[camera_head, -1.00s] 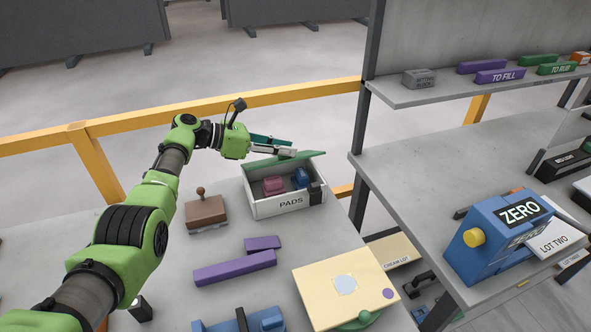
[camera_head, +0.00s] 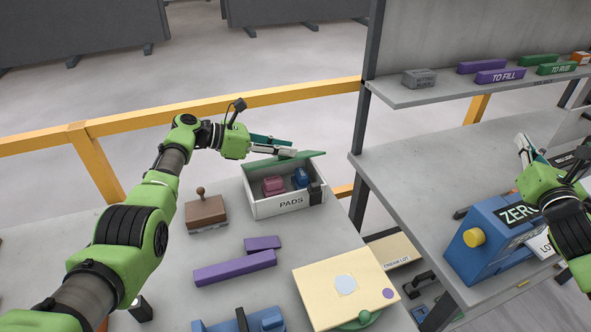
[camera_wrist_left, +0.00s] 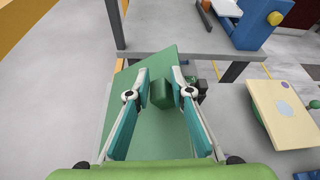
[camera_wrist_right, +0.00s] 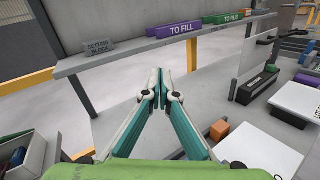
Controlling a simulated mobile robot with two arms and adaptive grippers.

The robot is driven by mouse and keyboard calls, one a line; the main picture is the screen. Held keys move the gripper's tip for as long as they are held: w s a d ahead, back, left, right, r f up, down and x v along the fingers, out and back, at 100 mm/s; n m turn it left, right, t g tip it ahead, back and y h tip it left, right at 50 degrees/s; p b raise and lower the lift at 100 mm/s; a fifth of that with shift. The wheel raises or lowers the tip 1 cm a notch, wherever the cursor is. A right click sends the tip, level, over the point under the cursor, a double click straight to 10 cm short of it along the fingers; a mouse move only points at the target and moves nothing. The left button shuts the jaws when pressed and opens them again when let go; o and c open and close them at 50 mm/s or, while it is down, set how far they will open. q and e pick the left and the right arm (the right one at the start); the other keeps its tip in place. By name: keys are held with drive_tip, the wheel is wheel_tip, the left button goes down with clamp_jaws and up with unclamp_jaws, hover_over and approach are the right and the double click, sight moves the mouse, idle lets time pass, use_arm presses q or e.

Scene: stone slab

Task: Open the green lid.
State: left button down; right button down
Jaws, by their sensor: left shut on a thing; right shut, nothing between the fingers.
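The green lid (camera_head: 312,157) stands raised and tilted at the back of a white box labelled PADS (camera_head: 262,208). The box's inside shows, with a pink block (camera_head: 273,185) and a blue block (camera_head: 300,178) in it. My left gripper (camera_head: 293,150) is at the lid, above the box's back edge. In the left wrist view its fingers (camera_wrist_left: 161,88) are shut on the lid's green knob (camera_wrist_left: 162,95). My right gripper (camera_head: 522,147) is shut and empty, above the right-hand bench near the blue ZERO device (camera_head: 480,243); its fingertips touch in its wrist view (camera_wrist_right: 160,78).
A brown stamp-like block (camera_head: 206,212) sits left of the box. Purple bars (camera_head: 234,267) and a cream board (camera_head: 345,292) lie in front. A shelf (camera_head: 440,93) with labelled blocks overhangs the right bench. Bare tabletop surrounds the stamp-like block.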

use_arm(q)
drive_tip(key=shift+w+a+f, duration=0.1)
drive_tip(key=shift+a+f, duration=0.15)
drive_tip(key=shift+a, duration=0.05)
use_arm(e)
drive_tip(key=w+a+f+n+g+y, duration=0.1)
drive_tip(key=a+f+n+y, duration=0.3)
drive_tip(key=a, duration=0.9)
drive_tip(key=w+a+f+g+y, duration=0.1)
drive_tip(key=a+f, duration=0.4)
drive_tip(key=a, duration=0.8)
drive_tip(key=s+a+f+n+g+y, duration=0.1)
drive_tip(key=s+a+f+n+y, duration=0.2)
drive_tip(key=a, duration=0.7)
drive_tip(key=s+a+f+n+g, duration=0.2)
drive_tip(key=s+a, duration=0.2)
drive_tip(key=a, duration=0.7)
drive_tip(key=w+a, duration=0.4)
drive_tip(key=w, duration=0.6)
drive_tip(key=shift+w, duration=0.1)
